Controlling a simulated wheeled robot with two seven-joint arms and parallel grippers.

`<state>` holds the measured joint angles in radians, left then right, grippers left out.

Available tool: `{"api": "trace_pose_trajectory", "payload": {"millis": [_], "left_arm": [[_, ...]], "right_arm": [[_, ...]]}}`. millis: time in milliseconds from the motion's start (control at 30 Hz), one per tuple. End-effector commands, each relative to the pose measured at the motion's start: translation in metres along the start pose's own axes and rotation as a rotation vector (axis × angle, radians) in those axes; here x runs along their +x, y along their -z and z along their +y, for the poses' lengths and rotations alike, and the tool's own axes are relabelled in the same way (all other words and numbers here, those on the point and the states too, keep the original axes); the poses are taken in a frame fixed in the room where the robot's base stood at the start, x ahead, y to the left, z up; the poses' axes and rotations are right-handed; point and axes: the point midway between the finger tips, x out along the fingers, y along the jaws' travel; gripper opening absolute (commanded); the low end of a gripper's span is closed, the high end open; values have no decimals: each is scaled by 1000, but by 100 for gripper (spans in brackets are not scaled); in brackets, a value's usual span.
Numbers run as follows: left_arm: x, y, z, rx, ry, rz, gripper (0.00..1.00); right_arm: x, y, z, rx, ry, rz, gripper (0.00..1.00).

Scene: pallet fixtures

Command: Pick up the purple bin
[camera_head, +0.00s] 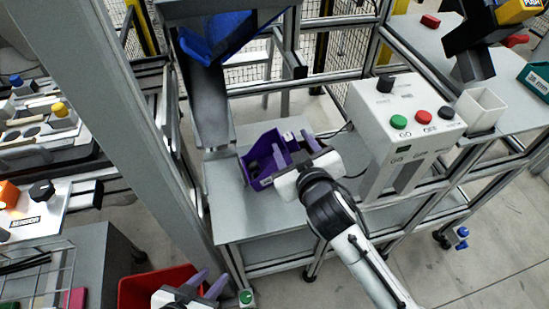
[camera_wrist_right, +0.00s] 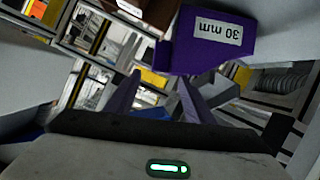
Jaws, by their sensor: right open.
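The purple bin (camera_head: 254,167) sits on the grey shelf table in the middle of the head view. In the right wrist view the bin (camera_wrist_right: 188,50) shows its white "30 mm" label upside down, just beyond the fingers. My right gripper (camera_head: 293,150) is open at the bin's right side and hides part of it. Its fingers (camera_wrist_right: 157,92) are apart in the wrist view, and I cannot tell whether they touch the bin. My left gripper (camera_head: 207,282) is low at the bottom of the head view, its fingers apart, away from the bin.
A grey chute (camera_head: 205,105) with a blue bin (camera_head: 215,38) rises behind the table (camera_head: 230,215). A white control box (camera_head: 400,115) with green, red and black buttons stands right of the bin. A red crate (camera_head: 140,290) is at lower left. A metal post is left of the table.

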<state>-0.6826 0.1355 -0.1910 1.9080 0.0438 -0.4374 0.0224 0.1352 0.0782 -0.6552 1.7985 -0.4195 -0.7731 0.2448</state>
Motion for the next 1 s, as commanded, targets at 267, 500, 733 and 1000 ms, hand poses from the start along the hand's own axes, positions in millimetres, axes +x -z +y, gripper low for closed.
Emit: {"api": "trace_pose_trajectory", "payload": {"millis": [267,500,733,1000], "left_arm": [[0,-3,1,-1,-1,-3,31],[0,-3,1,-1,-1,-2,31],[0,-3,0,-1,-1,-2,31],[0,-2,0,-1,-1,-1,31]], "right_arm": [[32,-4,-1,0,0,0,48],[33,-3,-1,1,1,0,48],[33,-4,-1,0,1,0,10],[33,-2,-1,0,0,2,0]]}}
